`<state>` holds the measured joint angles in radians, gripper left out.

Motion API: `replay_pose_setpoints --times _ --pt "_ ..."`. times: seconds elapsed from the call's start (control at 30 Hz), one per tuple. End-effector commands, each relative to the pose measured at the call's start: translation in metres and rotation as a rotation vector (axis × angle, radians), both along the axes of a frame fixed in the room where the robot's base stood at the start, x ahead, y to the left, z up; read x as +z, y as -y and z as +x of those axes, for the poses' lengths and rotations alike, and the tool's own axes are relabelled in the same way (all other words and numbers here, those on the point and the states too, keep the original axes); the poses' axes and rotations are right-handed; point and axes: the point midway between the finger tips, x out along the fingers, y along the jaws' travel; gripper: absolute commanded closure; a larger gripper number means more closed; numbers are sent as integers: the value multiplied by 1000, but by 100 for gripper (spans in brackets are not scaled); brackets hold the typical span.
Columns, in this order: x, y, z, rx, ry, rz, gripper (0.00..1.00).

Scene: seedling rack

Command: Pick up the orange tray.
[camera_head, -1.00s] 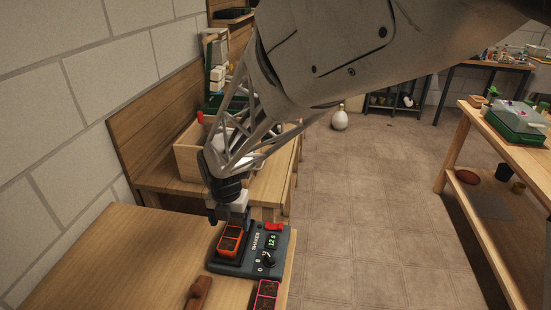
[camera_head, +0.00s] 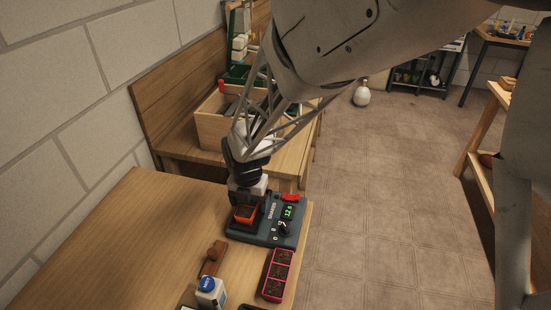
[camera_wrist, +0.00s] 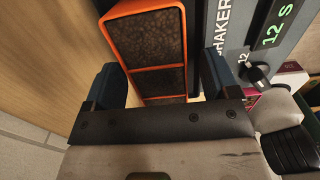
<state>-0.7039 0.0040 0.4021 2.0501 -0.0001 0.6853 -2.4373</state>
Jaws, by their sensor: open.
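The orange tray (camera_head: 245,221) holds dark soil in square cells and sits on the left part of the grey shaker (camera_head: 283,238). In the wrist view the tray (camera_wrist: 112,43) runs away between my two fingers, and the shaker (camera_wrist: 236,25) shows at its right. My gripper (camera_head: 246,205) is right over the tray's far part in the head view. In the wrist view my gripper (camera_wrist: 160,85) is open, one finger on each side of the tray. I cannot tell whether either finger touches it. My gripper hides part of the tray in the head view.
A pink tray (camera_head: 265,275) with soil lies just in front of the shaker. A wooden box (camera_head: 212,127) is on the bench behind. The table's left part is clear.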

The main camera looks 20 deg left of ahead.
Motion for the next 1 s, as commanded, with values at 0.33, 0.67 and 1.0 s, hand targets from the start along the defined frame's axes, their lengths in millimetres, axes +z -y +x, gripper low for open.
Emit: replay_pose_setpoints --times 0.33,0.67,1.0 --pt "0 0 0 0 0 0 19" --pt "0 0 0 0 0 0 70" --pt "2 0 0 0 0 0 80"
